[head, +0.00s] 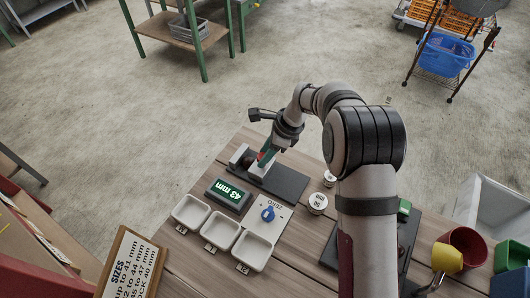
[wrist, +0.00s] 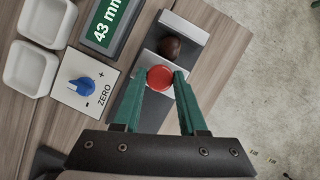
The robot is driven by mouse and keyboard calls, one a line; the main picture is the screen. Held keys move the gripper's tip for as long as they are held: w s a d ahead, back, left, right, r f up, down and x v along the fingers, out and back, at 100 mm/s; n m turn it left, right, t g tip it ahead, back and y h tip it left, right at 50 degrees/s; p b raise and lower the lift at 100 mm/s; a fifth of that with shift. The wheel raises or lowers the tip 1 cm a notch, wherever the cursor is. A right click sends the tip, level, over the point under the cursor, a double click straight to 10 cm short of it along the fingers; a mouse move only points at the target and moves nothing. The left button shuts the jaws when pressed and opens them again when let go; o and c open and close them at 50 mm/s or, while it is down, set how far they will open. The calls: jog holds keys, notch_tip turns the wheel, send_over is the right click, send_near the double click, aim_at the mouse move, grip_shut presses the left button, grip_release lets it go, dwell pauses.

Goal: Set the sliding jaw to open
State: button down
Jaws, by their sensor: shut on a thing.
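The measuring device has a dark base (head: 287,183) and a grey end block (wrist: 187,27). A brown chestnut (wrist: 171,46) lies between that block and the pale sliding jaw (wrist: 150,92); whether both sides touch it I cannot tell. The sliding jaw carries a round red knob (wrist: 160,77). My gripper (head: 264,156) has its green fingers on either side of this knob and is shut on it. The display (head: 229,193) reads 43 mm; it also shows in the wrist view (wrist: 108,22). The fingers hide part of the jaw in the head view.
Several white trays (head: 222,230) stand in front of the display. A ZERO panel with a blue dial (head: 268,213) is beside them. Round weights (head: 317,202) stand right of the device. A SIZES sign (head: 131,264) is front left. Coloured cups (head: 467,244) are far right.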

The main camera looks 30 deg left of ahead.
dwell(0.8)
jog(key=shift+d, duration=2.3)
jog(key=shift+c, duration=2.3)
grip_release()
jog(key=v, duration=1.5)
jog(key=shift+w+d+r, duration=0.2)
jog(key=shift+d+r, duration=0.05)
jog(key=shift+r, duration=0.05)
